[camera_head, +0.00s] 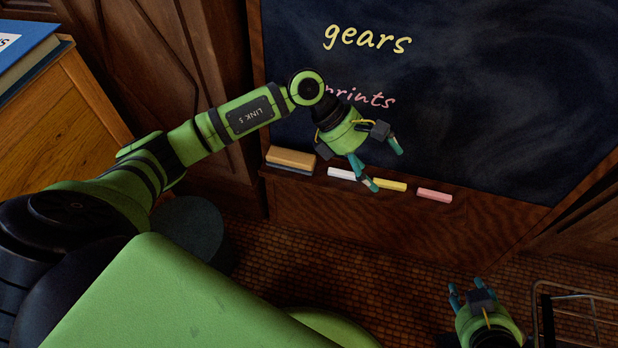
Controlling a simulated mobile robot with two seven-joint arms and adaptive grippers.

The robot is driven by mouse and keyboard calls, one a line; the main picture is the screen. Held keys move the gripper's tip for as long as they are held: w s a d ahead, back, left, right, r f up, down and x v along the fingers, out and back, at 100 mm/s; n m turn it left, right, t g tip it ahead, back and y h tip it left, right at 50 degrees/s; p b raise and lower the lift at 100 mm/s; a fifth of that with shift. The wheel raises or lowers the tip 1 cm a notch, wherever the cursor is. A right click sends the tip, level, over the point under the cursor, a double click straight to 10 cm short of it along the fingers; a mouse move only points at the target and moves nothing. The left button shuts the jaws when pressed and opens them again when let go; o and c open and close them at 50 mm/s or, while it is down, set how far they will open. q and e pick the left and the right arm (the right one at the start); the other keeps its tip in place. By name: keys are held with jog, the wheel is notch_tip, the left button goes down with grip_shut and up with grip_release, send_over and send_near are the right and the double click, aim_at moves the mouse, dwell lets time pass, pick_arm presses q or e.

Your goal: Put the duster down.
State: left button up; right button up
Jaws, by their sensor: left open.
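The duster (291,158), with a tan top and a dark underside, lies on the left end of the chalk ledge (330,180) below the blackboard. My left gripper (386,169) is open and empty, in front of the board and to the right of the duster, apart from it. Its fingers show over the ledge near the white chalk (341,173) and the yellow chalk (389,184). My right gripper (466,288) is low at the bottom right, with its fingers apart and nothing seen between them.
A pink chalk (434,195) lies farther right on the ledge. The blackboard (480,90) bears the words "gears" and "prints", the latter partly covered by my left wrist. A wooden cabinet (60,120) with a blue book (25,45) stands left. A wire rack (580,310) stands bottom right.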

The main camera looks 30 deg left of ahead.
pick_arm(q)
jog(key=s+d+r+n+t+h, duration=0.2)
jog(key=d+r+n+t+h, duration=0.65)
jog(key=r, duration=0.55)
jog(key=w+a+r+n+t+y, duration=0.3)
jog(key=n+t, duration=0.5)
jog(key=n, duration=0.8)
jog(key=a+f+n+y, duration=0.7)
jog(key=a+n+y, duration=0.2)
jog(key=n+y, duration=0.3)
jog(key=s+a+f+n+g+y, duration=0.1)
jog(key=s+a+f+n+g, duration=0.2)
jog(key=s+f+n+g, duration=0.6)
jog(key=s+f+n, duration=0.2)
jog(key=s+f, duration=0.4)
jog(key=shift+f, duration=0.4)
jog(key=shift+n, duration=0.25)
